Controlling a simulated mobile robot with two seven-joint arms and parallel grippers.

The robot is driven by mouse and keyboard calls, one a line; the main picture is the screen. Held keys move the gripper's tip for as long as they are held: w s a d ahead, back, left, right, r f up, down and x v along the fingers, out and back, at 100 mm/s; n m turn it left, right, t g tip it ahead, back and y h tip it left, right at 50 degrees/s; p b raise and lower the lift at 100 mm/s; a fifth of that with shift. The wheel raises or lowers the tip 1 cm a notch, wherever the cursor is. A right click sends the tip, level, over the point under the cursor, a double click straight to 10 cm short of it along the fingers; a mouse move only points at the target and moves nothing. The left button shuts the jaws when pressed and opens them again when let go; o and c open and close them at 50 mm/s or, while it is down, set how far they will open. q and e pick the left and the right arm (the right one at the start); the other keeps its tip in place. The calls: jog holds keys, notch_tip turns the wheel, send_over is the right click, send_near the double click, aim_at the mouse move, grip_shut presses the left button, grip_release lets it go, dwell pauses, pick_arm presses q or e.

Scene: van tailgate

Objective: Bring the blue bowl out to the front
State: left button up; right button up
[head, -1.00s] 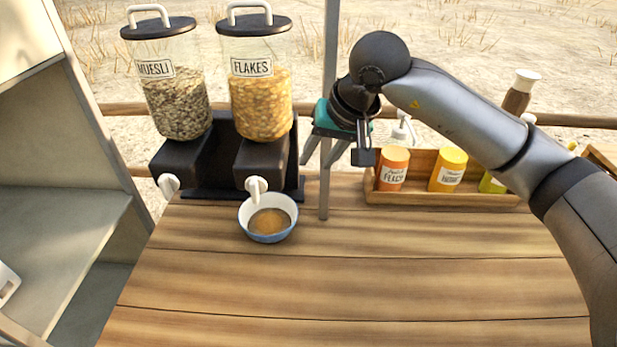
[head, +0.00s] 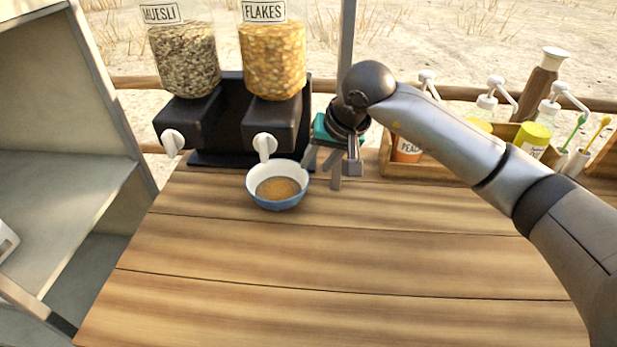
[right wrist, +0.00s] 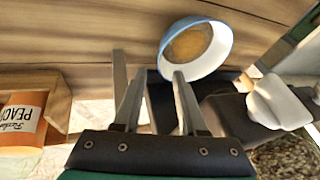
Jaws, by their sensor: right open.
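The blue bowl (head: 278,186) stands upright on the wooden table, just in front of the flakes dispenser's white spout. It is white inside and holds a brown-orange filling. It also shows in the right wrist view (right wrist: 196,50), beyond the fingertips. My right gripper (head: 322,170) is open and empty, close to the right side of the bowl. In the right wrist view its two fingers (right wrist: 148,70) are spread apart, and the bowl is not between them. I cannot tell whether a fingertip touches the rim. My left gripper is out of view.
The flakes dispenser (head: 272,70) and muesli dispenser (head: 185,65) stand behind the bowl on a black base. A wooden tray (head: 385,160) with jars and pump bottles sits at the back right. A grey post rises behind my gripper. The table's front is clear.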

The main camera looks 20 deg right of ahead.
aim_at(307, 177)
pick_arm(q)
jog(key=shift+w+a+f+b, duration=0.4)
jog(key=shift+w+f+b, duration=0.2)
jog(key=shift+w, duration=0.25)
pick_arm(e)
jog(key=x, duration=0.7)
jog(key=shift+w+f, duration=0.15)
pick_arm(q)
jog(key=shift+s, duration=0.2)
pick_arm(e)
grip_shut()
